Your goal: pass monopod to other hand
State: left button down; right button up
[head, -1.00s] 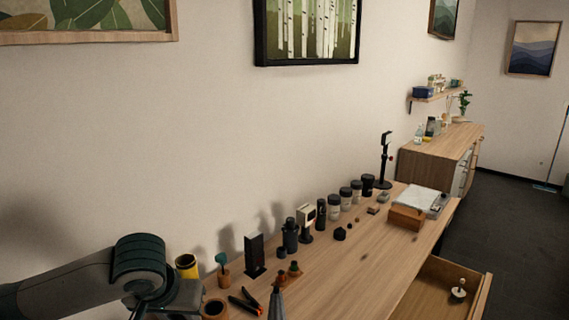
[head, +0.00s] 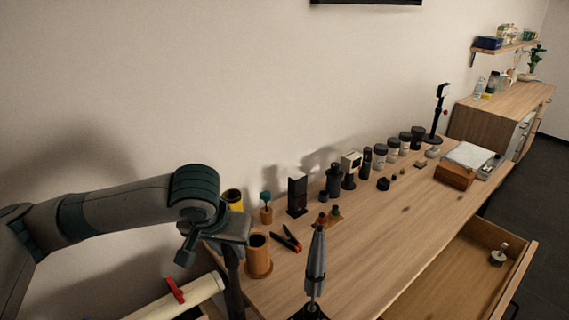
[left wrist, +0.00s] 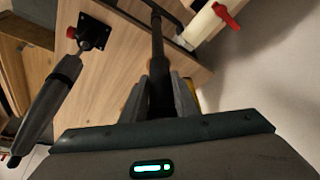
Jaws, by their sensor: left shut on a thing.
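My left gripper (head: 228,236) reaches in from the left at the near left end of the wooden table (head: 375,235). In the left wrist view its fingers (left wrist: 161,100) are shut on a black pole, which I take to be the monopod (left wrist: 158,45). The monopod (head: 233,285) hangs below the gripper in the head view, roughly upright, beside the table's left end. Its lower end is out of the head view. My right gripper is not in view.
A grey tapered stand (head: 316,265) with a dark base is right of the gripper. A cream roll with a red clamp (head: 175,290) lies left of the pole. A brown cup (head: 258,257) and orange-handled pliers (head: 287,239) are close by. An open drawer (head: 480,265) juts out.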

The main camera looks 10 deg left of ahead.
pick_arm(q)
jog(key=s+d+r+m, duration=0.1)
jog(key=s+d+r, duration=0.2)
jog(key=d+r, duration=0.3)
jog(key=s+d+r+m+h, duration=0.1)
jog(key=s+d+r, duration=0.3)
jog(key=r, duration=0.8)
jog(key=shift+s+d+r, duration=0.2)
jog(key=shift+d+r, duration=0.1)
jog(key=shift+d, duration=0.65)
